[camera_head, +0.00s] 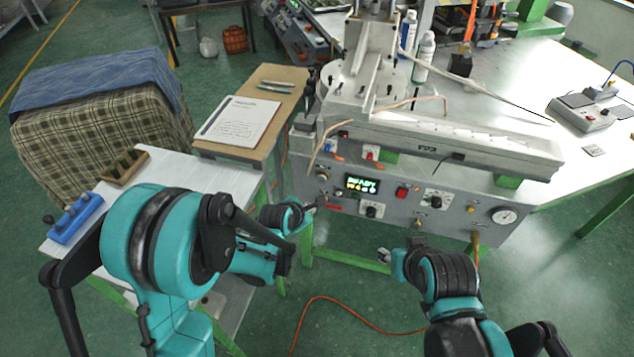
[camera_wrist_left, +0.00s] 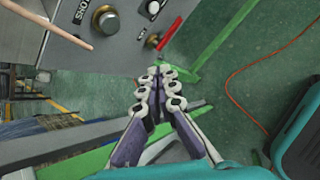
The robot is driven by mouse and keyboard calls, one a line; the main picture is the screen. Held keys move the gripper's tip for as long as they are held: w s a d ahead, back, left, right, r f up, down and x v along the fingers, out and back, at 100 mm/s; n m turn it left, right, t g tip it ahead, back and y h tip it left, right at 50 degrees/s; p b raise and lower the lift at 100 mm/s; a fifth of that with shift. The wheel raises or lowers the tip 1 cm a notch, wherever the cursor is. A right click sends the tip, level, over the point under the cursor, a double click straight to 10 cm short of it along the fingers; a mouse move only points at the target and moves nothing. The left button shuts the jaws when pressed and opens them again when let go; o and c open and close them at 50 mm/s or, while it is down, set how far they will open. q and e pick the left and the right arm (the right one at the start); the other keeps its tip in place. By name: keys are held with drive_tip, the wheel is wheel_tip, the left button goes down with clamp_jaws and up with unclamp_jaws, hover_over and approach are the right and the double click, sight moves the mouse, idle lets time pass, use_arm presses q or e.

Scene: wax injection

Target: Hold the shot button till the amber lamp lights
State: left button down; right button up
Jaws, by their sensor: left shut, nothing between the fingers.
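The machine's grey control panel (camera_head: 440,211) faces me in the head view, with a small lit display (camera_head: 361,185), a red switch (camera_head: 402,192) and several knobs. I cannot tell which control is the shot button, and no lit amber lamp is clear. My left gripper (camera_head: 313,204) is at the panel's lower left. In the left wrist view it (camera_wrist_left: 160,73) is shut and empty, its tips near a red lever (camera_wrist_left: 169,34) and a brass knob (camera_wrist_left: 106,20); contact is not visible. My right gripper (camera_head: 386,256) is below the panel, its finger opening unclear.
A round pressure gauge (camera_head: 503,216) is at the panel's right. A white table (camera_head: 180,178) holds a blue block (camera_head: 75,219). An orange cable (camera_head: 340,304) lies on the green floor.

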sight(322, 178)
use_arm(q)
drive_tip(key=shift+w, duration=0.15)
drive_tip(key=w+d, duration=0.2)
drive_tip(key=w, duration=0.6)
drive_tip(key=shift+d+p, duration=0.3)
drive_tip(key=shift+p, duration=0.1)
drive_tip(key=shift+w, duration=0.2)
idle(0.9)
drive_tip(key=shift+w+d, duration=0.1)
drive_tip(key=shift+w, duration=0.15)
drive_tip(key=shift+w+d, duration=0.15)
drive_tip(key=shift+w, duration=0.35)
idle(2.8)
idle(0.5)
drive_tip(key=shift+s+a+b, duration=0.25)
drive_tip(key=shift+s+b, duration=0.1)
drive_tip(key=shift+s, duration=0.55)
drive_tip(key=shift+s, duration=0.1)
